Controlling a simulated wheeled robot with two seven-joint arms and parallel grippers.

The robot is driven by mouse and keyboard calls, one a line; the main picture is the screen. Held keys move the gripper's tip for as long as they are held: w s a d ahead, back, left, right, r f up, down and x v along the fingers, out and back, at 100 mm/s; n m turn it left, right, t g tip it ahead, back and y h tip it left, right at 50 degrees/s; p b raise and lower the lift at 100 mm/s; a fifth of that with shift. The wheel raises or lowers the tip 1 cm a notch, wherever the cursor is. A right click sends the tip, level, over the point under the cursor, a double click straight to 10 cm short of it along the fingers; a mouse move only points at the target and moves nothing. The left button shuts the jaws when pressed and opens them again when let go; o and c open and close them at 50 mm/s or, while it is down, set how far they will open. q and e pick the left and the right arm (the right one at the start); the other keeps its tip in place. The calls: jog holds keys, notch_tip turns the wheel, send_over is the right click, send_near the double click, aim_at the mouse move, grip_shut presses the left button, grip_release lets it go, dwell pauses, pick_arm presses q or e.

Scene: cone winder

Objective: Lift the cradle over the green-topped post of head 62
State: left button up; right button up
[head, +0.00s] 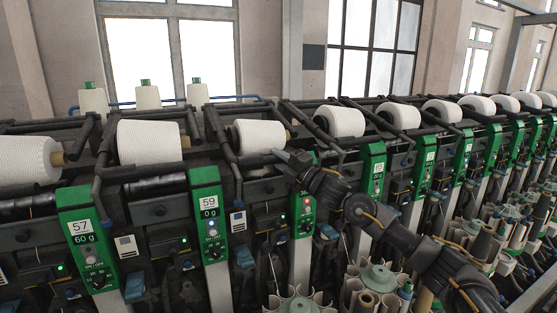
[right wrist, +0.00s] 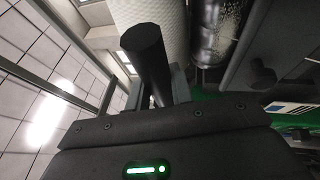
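My right gripper (head: 282,157) comes in from the right in the head view and is at the front bar of a black cradle (head: 222,135). This cradle holds a white yarn package (head: 256,136). Below the gripper is a green-topped post (head: 306,214); my arm covers its upper part, so I cannot read its number. In the right wrist view a black round bar (right wrist: 147,58) stands up between the grey fingers (right wrist: 180,86). I cannot tell whether they are closed on it. My left gripper is not in view.
Post 57 (head: 82,240) and post 59 (head: 208,215) stand to the left, with a large package (head: 149,142) above. More green-topped posts and packages (head: 340,121) run to the right. A magazine of tubes (head: 378,279) stands below my right arm.

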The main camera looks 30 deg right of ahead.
grip_shut()
notch_tip(320, 180, up, 10)
jog(key=s+p, duration=0.1)
jog(key=p, duration=0.3)
jog(key=shift+s+r, duration=0.2)
jog(key=shift+s, duration=0.1)
jog(key=shift+a, duration=0.1)
jog(key=o, duration=0.8)
grip_release()
